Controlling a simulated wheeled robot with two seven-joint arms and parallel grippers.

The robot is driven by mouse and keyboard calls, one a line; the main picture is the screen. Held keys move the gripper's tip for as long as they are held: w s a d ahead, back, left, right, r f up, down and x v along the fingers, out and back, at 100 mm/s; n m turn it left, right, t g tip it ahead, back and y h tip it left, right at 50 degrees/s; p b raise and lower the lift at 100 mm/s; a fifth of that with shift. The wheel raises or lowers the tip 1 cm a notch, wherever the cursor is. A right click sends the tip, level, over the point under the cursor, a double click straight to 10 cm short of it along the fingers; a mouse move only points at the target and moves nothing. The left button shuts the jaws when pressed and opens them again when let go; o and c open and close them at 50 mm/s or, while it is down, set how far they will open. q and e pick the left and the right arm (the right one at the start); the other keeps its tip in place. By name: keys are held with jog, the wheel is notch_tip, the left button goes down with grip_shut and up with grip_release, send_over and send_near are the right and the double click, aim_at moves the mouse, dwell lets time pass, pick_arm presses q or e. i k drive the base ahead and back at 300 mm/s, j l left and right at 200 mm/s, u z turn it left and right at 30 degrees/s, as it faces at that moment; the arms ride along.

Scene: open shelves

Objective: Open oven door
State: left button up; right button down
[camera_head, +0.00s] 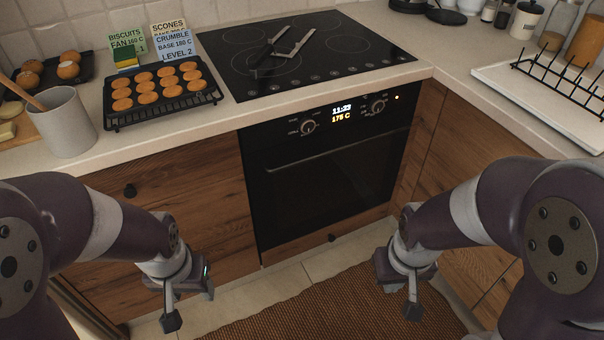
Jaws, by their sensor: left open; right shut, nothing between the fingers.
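The black oven (325,165) is built into the wooden cabinets under the counter. Its door (330,195) is closed, with a handle bar (318,156) across its top. The panel above shows two knobs and a lit display (341,112). My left gripper (190,308) is open and empty, low in front of the drawers left of the oven. My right gripper (413,300) is shut and empty, low and to the right of the oven. Both grippers point down and are apart from the oven door.
A black hob (345,60) with a metal tool (292,42) lies above the oven. A tray of biscuits (115,122), recipe cards (172,42) and a grey pot (68,125) stand on the left counter. A dish rack (545,95) is right. A brown rug (310,318) covers the floor.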

aim_at(299, 187)
jog(key=i+z, duration=0.15)
jog(key=z, duration=0.35)
jog(key=i+z, duration=0.15)
jog(key=z, duration=0.35)
jog(key=i+z, duration=0.15)
jog(key=z, duration=0.35)
